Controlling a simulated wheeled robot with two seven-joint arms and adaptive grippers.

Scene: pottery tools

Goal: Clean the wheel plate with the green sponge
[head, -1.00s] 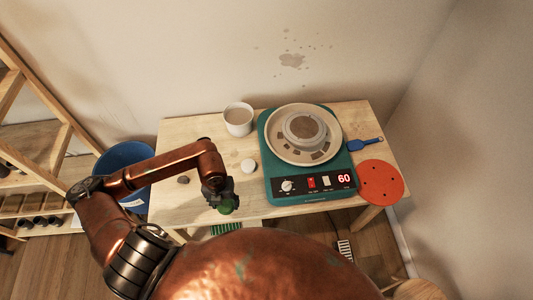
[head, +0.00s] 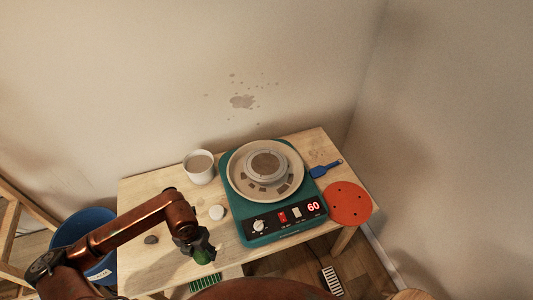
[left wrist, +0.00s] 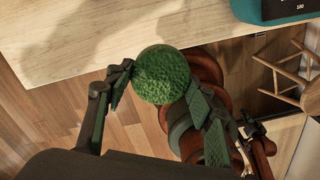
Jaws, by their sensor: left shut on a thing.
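The green sponge (left wrist: 162,74) is round and rough. My left gripper (left wrist: 158,84) is shut on it, with a finger on either side. In the head view the left gripper (head: 197,246) holds the sponge (head: 204,257) near the table's front edge, left of the pottery wheel. The wheel plate (head: 240,183) is a pale round disc with brownish marks and a raised round middle. It sits on a teal wheel base (head: 243,229) with a display reading 60. My right gripper is not in view.
A white cup (head: 199,168) stands behind the gripper. A white round piece (head: 217,212) and a grey lump (head: 151,240) lie on the wooden table (head: 140,205). A blue tool (head: 326,168) and an orange disc (head: 348,204) lie right of the wheel. A blue bucket (head: 91,226) stands left.

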